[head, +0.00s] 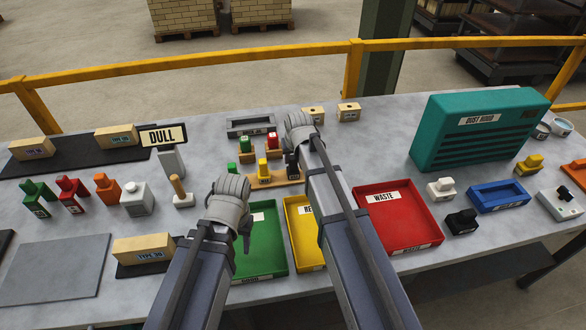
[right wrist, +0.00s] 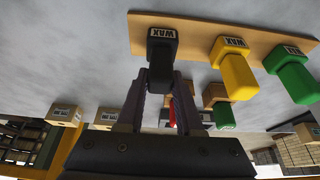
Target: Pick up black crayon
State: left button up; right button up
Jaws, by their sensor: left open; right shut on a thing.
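The black crayon (right wrist: 162,50) with a WAX label is between the fingers of my right gripper (right wrist: 161,95), which is shut on it. In the right wrist view it is at the wooden rack (right wrist: 195,28); I cannot tell whether it is still seated there. In the head view the black crayon (head: 292,168) shows just below my right gripper (head: 299,140), partly hidden by the arm. The yellow crayon (right wrist: 234,68) and green crayon (right wrist: 290,78) stand beside it on the rack. My left gripper (head: 240,222) is open and empty above the green tray (head: 265,270).
A yellow tray (head: 304,238) and red WASTE tray (head: 410,215) lie near my arms. The teal dust hood (head: 475,130) stands at right. Small stamps, a grey tray (head: 250,126) and wooden blocks surround the rack. A bare grey plate (head: 55,265) lies at left.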

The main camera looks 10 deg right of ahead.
grip_shut()
pick_arm(q)
jog(key=shift+r, duration=0.1)
pick_arm(e)
jog(key=shift+r, duration=0.1)
pick_arm(q)
notch_tip(320, 180, up, 10)
jog(key=p, duration=1)
pick_arm(e)
notch_tip(320, 180, up, 10)
jog(key=shift+f, duration=0.1)
